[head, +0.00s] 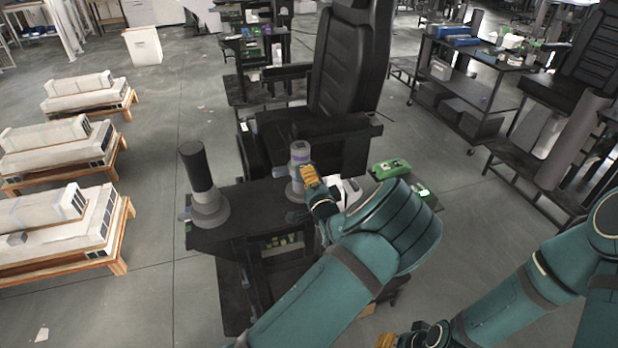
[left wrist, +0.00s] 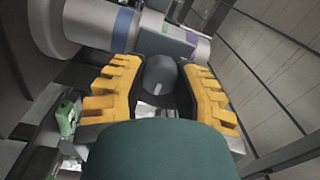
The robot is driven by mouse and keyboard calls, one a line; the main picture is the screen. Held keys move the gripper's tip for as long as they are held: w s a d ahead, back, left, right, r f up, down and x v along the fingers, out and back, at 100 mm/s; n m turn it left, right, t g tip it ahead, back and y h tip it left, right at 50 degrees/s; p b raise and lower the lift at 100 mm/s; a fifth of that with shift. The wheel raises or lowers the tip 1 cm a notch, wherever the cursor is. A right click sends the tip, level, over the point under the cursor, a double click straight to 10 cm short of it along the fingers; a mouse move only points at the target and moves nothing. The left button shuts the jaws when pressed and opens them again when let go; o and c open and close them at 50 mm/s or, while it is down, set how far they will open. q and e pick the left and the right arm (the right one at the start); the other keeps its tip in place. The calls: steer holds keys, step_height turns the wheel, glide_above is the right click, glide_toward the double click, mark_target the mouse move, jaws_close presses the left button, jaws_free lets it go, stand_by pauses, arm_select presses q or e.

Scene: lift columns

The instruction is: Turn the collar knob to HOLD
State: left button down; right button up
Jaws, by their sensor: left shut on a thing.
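The lift column (head: 300,153) in the middle of the head view is grey with a purple band and stands upright on a dark bench. In the left wrist view the column (left wrist: 92,22) shows blue and green bands. A grey rounded knob (left wrist: 160,74) sits at its side, between the yellow fingers. My left gripper (head: 308,176) is shut on this knob; it also shows in the left wrist view (left wrist: 160,88). No HOLD mark is readable. Only a bit of my right gripper (head: 388,340) shows at the bottom edge, its fingers cut off.
A second column (head: 197,170) with a black upper part stands left on the same bench (head: 250,215). A black chair (head: 350,60) is close behind. A green item (head: 390,168) lies right of the left gripper. Pallets (head: 60,255) stand at left; open floor lies between.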

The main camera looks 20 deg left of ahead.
arm_select(q)
steer(key=shift+r+m, duration=0.1)
steer(key=shift+m, duration=0.3)
steer(key=c, duration=0.6)
jaws_free()
steer(key=v, duration=1.2)
